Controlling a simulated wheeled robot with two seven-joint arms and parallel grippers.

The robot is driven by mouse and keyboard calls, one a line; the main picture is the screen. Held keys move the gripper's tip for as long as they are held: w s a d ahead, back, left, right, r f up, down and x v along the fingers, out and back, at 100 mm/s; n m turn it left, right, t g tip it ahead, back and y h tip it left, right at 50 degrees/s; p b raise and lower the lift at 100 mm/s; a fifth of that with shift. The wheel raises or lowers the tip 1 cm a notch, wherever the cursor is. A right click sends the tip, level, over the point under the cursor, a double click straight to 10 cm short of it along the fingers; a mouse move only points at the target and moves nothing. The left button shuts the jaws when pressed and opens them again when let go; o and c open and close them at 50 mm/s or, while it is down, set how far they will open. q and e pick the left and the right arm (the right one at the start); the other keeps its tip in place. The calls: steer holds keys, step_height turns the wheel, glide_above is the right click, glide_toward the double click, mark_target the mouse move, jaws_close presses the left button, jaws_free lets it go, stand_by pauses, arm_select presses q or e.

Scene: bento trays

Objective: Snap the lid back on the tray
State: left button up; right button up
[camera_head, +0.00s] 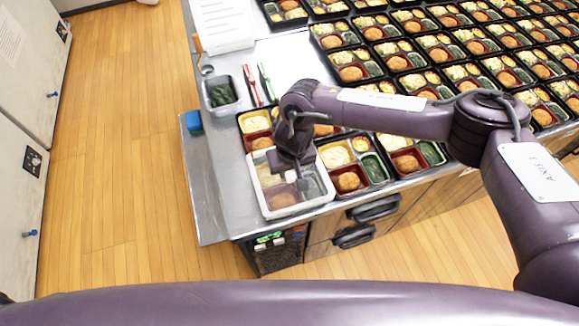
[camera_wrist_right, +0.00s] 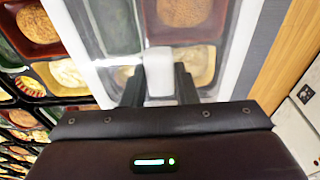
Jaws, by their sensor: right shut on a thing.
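The clear lid with a white rim (camera_head: 300,208) is over a bento tray at the counter's front left corner. Food shows through it, including a round brown patty. My right gripper (camera_head: 301,184) is above the lid, pointing down. My left gripper is not in view.
Open filled trays stand close on the right, the nearest being a tray (camera_head: 372,184) beside the lid. A tub of greens (camera_head: 220,95), red tongs (camera_head: 252,84) and a blue block (camera_head: 193,122) are behind and left. The steel counter (camera_head: 205,190) is bare at left.

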steer(key=shift+f, duration=0.2)
steer(key=shift+f, duration=0.2)
stand_by(0.5)
steer(key=shift+f, duration=0.15)
steer(key=shift+f+b, duration=0.45)
steer(key=shift+f, duration=0.3)
steer(key=shift+f, duration=0.15)
stand_by(0.6)
steer(key=shift+f, duration=0.1)
